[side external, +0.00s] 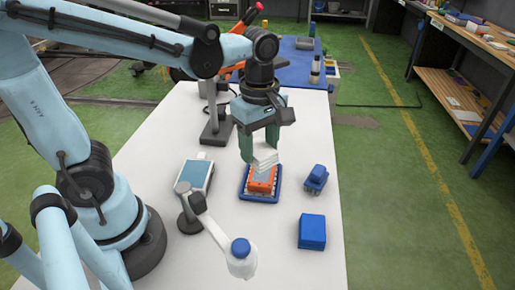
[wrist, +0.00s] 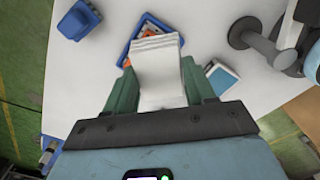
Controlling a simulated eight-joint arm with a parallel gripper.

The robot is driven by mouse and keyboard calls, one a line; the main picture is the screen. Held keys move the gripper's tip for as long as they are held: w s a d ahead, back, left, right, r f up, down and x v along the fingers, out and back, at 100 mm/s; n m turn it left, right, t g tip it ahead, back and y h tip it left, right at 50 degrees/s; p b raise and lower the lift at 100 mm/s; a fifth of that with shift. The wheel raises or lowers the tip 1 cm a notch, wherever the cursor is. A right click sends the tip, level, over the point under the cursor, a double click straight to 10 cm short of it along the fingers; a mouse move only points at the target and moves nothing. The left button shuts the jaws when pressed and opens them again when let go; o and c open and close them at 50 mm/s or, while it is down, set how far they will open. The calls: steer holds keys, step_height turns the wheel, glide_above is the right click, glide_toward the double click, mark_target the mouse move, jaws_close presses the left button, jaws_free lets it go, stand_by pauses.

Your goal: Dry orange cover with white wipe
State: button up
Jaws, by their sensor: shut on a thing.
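The orange cover (side external: 259,185) lies in a blue tray (side external: 262,199) on the white table. The white wipe (side external: 265,158) is a folded pad. My gripper (side external: 261,150) is shut on the wipe and holds it over the far part of the cover. In the wrist view the wipe (wrist: 158,68) sits between the green fingers of my gripper (wrist: 160,82) and hides most of the cover; small orange parts (wrist: 143,38) show past its edge. I cannot tell whether the wipe touches the cover.
A blue device (side external: 316,179) stands right of the tray, and a blue box (side external: 312,231) nearer the front. A blue-topped white case (side external: 196,175) lies to the left.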

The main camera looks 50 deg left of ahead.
glide_above(259, 185)
steer(key=shift+f, duration=4.1)
steer(key=shift+w+a, duration=0.55)
steer(key=shift+w, duration=0.15)
steer(key=shift+c, duration=0.4)
steer(key=shift+w+a+r, duration=0.2)
steer(key=shift+w+a, duration=0.05)
steer(key=shift+w+a+f, duration=0.15)
steer(key=shift+w+a, duration=1.95)
steer(key=shift+w, duration=0.1)
steer(key=shift+s+d, duration=2.9)
steer(key=shift+s, duration=0.2)
steer(key=shift+r, duration=4.1)
steer(key=shift+f, duration=0.25)
